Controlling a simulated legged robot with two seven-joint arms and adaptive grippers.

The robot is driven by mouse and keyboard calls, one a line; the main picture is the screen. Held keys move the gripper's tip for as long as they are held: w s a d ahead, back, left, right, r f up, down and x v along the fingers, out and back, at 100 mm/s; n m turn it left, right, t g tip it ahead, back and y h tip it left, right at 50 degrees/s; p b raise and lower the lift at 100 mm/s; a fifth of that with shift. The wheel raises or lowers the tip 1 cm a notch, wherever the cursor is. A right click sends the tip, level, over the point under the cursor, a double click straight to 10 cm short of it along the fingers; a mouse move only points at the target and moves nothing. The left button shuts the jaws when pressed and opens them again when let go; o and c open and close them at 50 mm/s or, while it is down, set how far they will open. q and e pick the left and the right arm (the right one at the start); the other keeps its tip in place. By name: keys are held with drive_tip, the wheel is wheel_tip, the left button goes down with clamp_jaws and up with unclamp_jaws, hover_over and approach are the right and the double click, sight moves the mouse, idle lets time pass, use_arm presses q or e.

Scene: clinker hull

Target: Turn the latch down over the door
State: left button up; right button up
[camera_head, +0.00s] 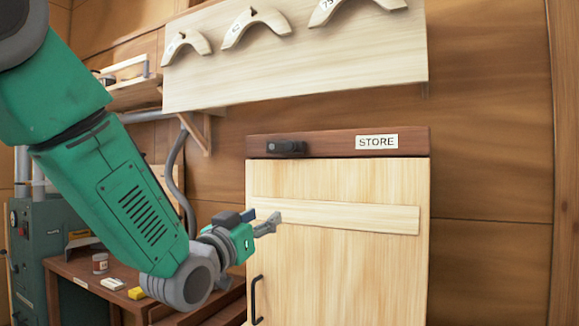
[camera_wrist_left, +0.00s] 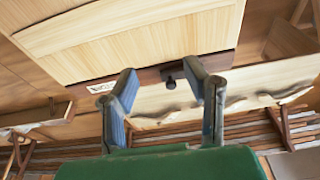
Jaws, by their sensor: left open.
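The latch (camera_head: 287,147) is a small dark piece on the dark wooden rail above the door, lying sideways along the rail. The pale wooden door (camera_head: 340,270) is below it and looks closed, with a plank across it. My left gripper (camera_head: 268,222) is in front of the door's upper left part, lower than the latch and apart from it. It is open and empty. In the left wrist view, the latch (camera_wrist_left: 171,81) appears between and beyond the two spread fingers (camera_wrist_left: 162,77). My right gripper is not in view.
A STORE label (camera_head: 377,142) is on the rail (camera_head: 330,144). A black handle (camera_head: 256,300) is at the door's left edge. A pale board with curved wooden pieces (camera_head: 255,27) hangs above. A bench (camera_head: 75,272) with small items stands at left. The wall at right is clear.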

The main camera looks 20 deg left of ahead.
use_arm(q)
drive_tip(key=t+p, duration=0.1)
drive_tip(key=t, duration=0.1)
approach(289, 147)
drive_tip(key=shift+h, duration=0.3)
drive_tip(key=p+x, duration=0.3)
drive_tip(key=x, duration=0.7)
drive_tip(key=shift+w+a+p, duration=0.15)
drive_tip(key=shift+p, duration=0.15)
clamp_jaws()
